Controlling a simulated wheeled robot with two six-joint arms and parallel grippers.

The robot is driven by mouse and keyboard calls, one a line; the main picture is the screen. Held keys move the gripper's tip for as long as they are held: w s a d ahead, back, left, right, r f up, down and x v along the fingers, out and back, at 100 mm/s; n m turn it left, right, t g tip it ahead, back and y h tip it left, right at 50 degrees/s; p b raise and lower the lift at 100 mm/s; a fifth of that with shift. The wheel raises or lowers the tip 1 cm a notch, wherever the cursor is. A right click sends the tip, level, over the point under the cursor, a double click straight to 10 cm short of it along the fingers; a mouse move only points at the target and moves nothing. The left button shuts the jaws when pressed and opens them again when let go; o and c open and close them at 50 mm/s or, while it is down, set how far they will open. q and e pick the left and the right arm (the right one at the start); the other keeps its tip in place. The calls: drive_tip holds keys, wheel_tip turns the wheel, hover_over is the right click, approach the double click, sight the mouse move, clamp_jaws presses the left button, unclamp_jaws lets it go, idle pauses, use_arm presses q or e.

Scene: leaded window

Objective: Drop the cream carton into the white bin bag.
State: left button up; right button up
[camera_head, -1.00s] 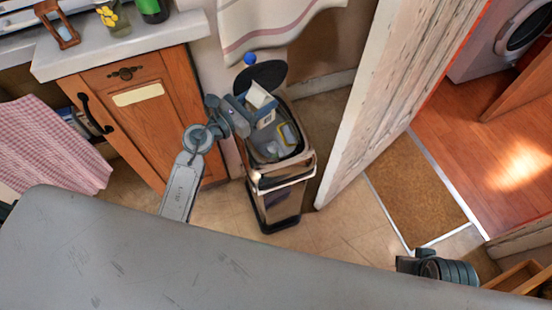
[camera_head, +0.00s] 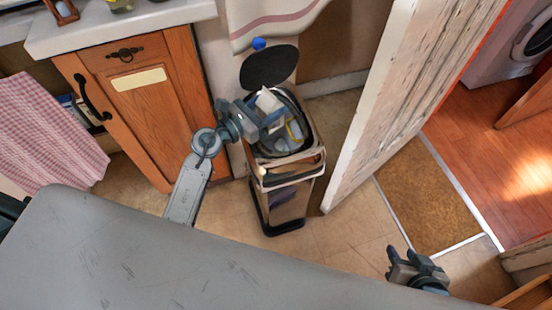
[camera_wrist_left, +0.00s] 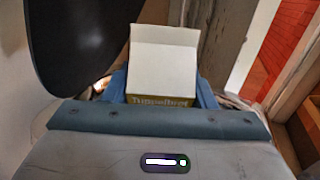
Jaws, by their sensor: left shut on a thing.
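The cream carton (camera_head: 268,101) is held in my left gripper (camera_head: 268,117), over the open bin. In the left wrist view the carton (camera_wrist_left: 163,58) shows a pale, box-like top and a yellowish lettered band between the blue fingers (camera_wrist_left: 160,88). The white bin bag (camera_head: 306,136) lines the metal bin (camera_head: 288,180); the gripper and carton hide part of its mouth. My right gripper (camera_head: 402,258) is at the lower right, empty, its fingers apart.
The bin's round black lid (camera_head: 270,66) stands open behind it, and also fills the upper left of the left wrist view (camera_wrist_left: 85,40). A wooden cabinet (camera_head: 140,100) is left of the bin. A white door (camera_head: 385,100) stands close on its right.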

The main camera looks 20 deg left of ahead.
use_arm(q)
drive_tip(key=o, duration=1.3)
drive_tip(key=shift+c, duration=0.2)
drive_tip(key=shift+s+a, duration=0.15)
drive_tip(key=shift+s, duration=0.05)
drive_tip(key=b+v, duration=0.1)
drive_tip(key=v, duration=0.9)
drive_tip(key=shift+s, duration=0.15)
drive_tip(key=shift+a, duration=0.15)
